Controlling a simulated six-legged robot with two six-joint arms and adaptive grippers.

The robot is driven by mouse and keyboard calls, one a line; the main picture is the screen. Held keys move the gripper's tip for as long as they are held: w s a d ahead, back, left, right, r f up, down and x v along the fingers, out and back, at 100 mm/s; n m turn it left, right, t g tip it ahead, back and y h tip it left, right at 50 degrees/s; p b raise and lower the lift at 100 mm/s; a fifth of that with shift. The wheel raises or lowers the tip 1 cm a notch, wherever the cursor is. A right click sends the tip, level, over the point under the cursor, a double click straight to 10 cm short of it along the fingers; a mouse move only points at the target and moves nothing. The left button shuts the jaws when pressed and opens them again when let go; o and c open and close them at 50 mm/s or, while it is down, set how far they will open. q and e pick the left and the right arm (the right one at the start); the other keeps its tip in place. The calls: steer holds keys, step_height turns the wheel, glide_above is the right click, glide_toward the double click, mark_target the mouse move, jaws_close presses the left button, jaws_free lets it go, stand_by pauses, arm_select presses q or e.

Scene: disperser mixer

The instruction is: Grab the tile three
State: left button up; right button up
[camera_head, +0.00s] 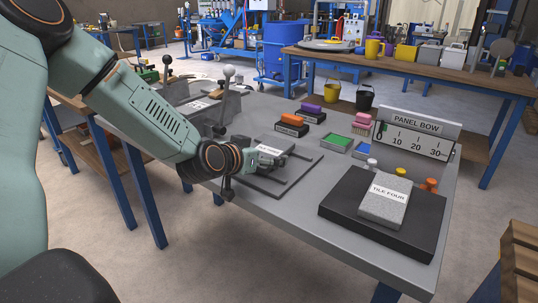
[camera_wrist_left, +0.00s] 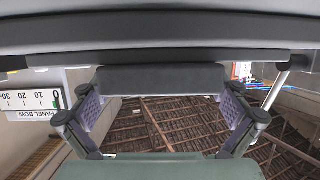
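My left gripper (camera_head: 268,155) is low over a dark frame-like plate (camera_head: 300,178) on the grey bench. A small piece with a white label shows at its fingers; the gripper covers most of it and I cannot read the label. In the left wrist view the two fingers (camera_wrist_left: 162,108) are spread wide. A dark block (camera_wrist_left: 162,78) spans between their far ends, and contact with both pads is unclear. I see no readable "tile three". A grey tile marked TILE FOUR (camera_head: 385,200) lies on a black slab (camera_head: 340,205) to the right. My right gripper is not in view.
A PANEL BOW gauge (camera_head: 418,138) stands behind the slab. A lever device (camera_head: 215,105) stands left. Bare bench lies between frame and slab.

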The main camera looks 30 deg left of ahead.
arm_select(q)
steer(key=c, duration=1.6)
steer(key=shift+o, duration=0.2)
steer(key=shift+r, duration=0.1)
